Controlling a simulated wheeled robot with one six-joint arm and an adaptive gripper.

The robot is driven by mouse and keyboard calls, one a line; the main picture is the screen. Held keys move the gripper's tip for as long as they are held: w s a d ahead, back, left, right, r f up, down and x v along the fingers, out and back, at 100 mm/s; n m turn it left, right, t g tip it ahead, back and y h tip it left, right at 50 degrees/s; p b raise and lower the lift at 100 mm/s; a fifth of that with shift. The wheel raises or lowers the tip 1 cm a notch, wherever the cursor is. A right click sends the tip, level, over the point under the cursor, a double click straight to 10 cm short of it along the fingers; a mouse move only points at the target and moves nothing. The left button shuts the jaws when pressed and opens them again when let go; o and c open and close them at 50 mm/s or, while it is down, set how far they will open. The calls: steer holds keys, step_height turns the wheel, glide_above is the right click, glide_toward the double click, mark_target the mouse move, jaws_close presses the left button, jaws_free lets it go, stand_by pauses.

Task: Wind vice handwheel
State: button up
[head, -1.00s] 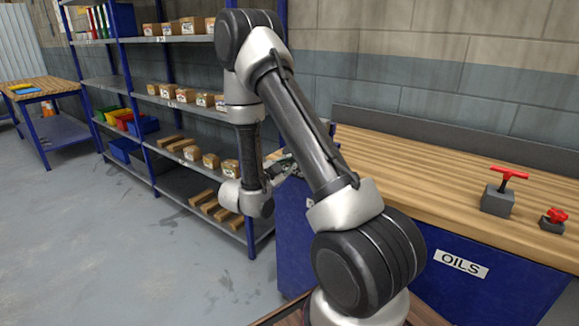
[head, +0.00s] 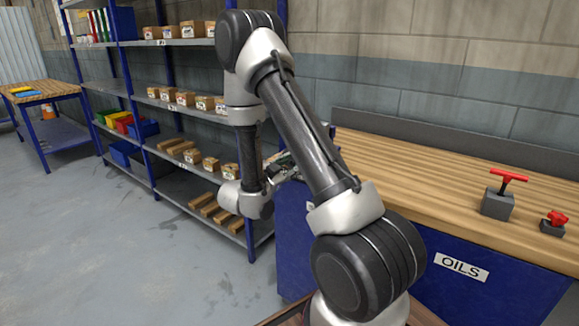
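A grey block with a red T-shaped handle (head: 509,178) stands on the wooden bench top at the right. A smaller grey block with a red knob-like wheel (head: 557,217) sits to its right, near the picture edge. I cannot tell which of the two is the vice handwheel. My gripper (head: 286,166) is mostly hidden behind my own arm, beside the left end of the bench and well away from both red parts. Its fingers are too small and covered to read.
The wooden bench (head: 400,165) has a blue front labelled OILS and a clear top left of the blocks. Blue shelving (head: 190,97) with boxes and bins stands behind my arm. A small wooden-topped table (head: 45,92) is at the far left. The grey floor (head: 90,250) is open.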

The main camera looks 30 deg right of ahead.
steer(key=m, duration=2.5)
jaws_close()
steer(key=n, duration=0.1)
steer(key=r+n, duration=0.1)
steer(key=n, duration=0.1)
steer(key=shift+w, duration=0.1)
steer(key=shift+n, duration=0.3)
